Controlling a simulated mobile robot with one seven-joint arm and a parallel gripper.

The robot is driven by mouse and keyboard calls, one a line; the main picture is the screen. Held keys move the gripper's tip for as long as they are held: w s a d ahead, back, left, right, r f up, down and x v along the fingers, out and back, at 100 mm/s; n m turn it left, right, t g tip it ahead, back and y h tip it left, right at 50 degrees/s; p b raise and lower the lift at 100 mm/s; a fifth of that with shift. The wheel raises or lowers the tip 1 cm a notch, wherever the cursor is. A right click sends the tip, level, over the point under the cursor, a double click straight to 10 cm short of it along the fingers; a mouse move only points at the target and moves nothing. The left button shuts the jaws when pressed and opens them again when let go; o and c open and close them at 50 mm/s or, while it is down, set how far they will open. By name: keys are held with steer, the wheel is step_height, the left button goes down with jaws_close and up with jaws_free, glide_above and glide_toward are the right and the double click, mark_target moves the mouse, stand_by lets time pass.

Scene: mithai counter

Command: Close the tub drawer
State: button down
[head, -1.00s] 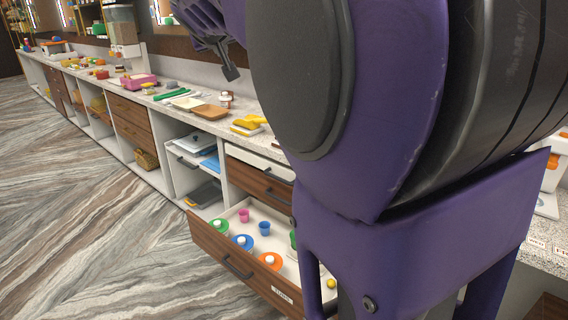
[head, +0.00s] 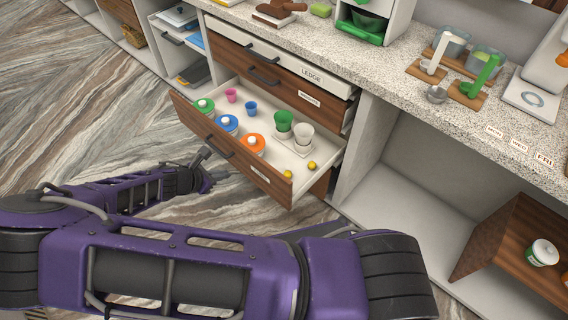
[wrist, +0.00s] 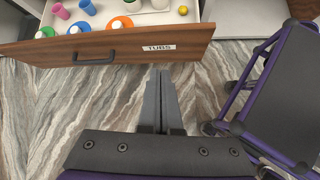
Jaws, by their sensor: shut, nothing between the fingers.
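The tub drawer is pulled out from the counter in the head view, its wooden front (head: 238,160) facing my arm. It holds tubs with green, blue and orange lids, small pink and blue cups, larger green and white cups, and small yellow items. In the wrist view the drawer front (wrist: 205,38) spans the top, with a dark handle (wrist: 93,60) and a label reading TUBS (wrist: 158,48). My gripper (wrist: 163,76) is shut and empty, its fingertips pointing at the front below the label. It also shows in the head view (head: 212,168), just outside the drawer. Contact cannot be told.
The marbled floor (head: 100,110) at left is clear.

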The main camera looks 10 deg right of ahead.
steer(key=s+d+f+n+h, duration=0.1)
steer(key=s+d+f, duration=0.2)
steer(key=d+f, duration=0.25)
steer(key=b, duration=0.1)
glide_toward(277, 178)
steer(key=x, duration=0.5)
steer(key=shift+w+d+f+g, duration=0.2)
steer(key=shift+w+g, duration=0.1)
steer(key=shift+g, duration=0.1)
